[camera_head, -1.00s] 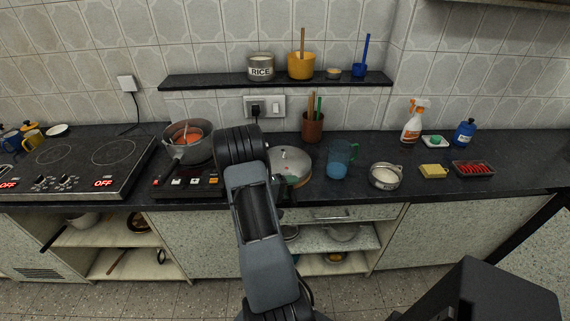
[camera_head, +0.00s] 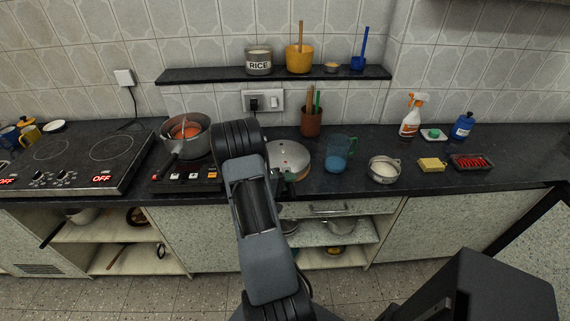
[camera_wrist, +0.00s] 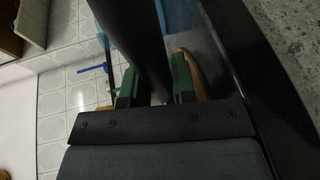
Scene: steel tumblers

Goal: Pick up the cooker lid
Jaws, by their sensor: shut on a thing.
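The cooker lid (camera_head: 288,157) is a round, shiny metal disc with a small knob on top. It shows just right of my arm over the dark counter, its left part hidden by the arm. My gripper (camera_wrist: 154,86) has green fingertips that are shut on a dark, thick bar, which looks like the lid's handle. In the head view, my wrist covers most of the grip, and only a bit of green finger shows at the lid's near edge. I cannot tell whether the lid is clear of the counter.
A pot (camera_head: 185,135) with orange food stands on the hob left of my arm. A blue-filled clear jug (camera_head: 338,154) stands close right of the lid, then a metal bowl (camera_head: 384,169). A utensil cup (camera_head: 311,122) is behind. A shelf (camera_head: 215,76) hangs above.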

